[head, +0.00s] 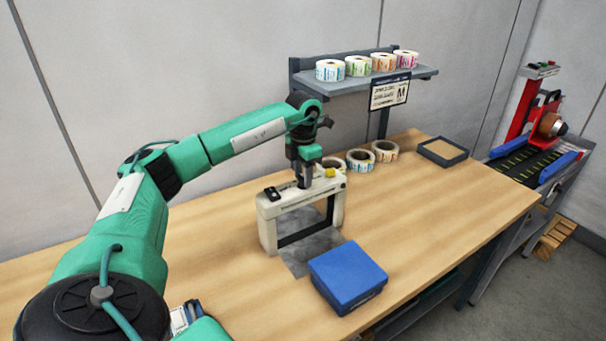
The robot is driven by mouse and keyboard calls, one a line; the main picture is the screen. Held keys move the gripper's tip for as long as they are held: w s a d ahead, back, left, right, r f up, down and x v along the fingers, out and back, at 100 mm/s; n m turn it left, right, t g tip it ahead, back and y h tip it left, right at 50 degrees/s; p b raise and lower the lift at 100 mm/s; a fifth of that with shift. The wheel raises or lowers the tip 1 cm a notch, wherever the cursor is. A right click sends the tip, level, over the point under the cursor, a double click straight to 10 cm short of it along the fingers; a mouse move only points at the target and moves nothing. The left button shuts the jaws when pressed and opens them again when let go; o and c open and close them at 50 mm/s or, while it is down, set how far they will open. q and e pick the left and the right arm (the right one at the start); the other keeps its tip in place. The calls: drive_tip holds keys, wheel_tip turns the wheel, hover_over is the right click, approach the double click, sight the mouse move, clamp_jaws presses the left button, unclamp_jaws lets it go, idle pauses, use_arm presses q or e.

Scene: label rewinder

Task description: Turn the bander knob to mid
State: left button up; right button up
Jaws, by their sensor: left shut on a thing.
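The bander (268,232) is a cream-coloured arch-shaped machine standing on a grey plate on the wooden table. My right gripper is not in view.
A blue box (346,274) stands in front of the bander. Label rolls (360,160) and a dark tray (443,151) lie behind and to the right. A shelf (350,83) with several rolls and a sign (390,92) stands behind.

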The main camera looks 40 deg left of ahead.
use_arm(q)
drive_tip(key=shift+r, duration=0.1)
drive_tip(key=o, duration=1)
drive_tip(key=shift+w+r, duration=0.1)
drive_tip(key=shift+r, duration=0.35)
drive_tip(key=shift+r+b, duration=0.85)
drive_tip(key=shift+r, duration=5.55)
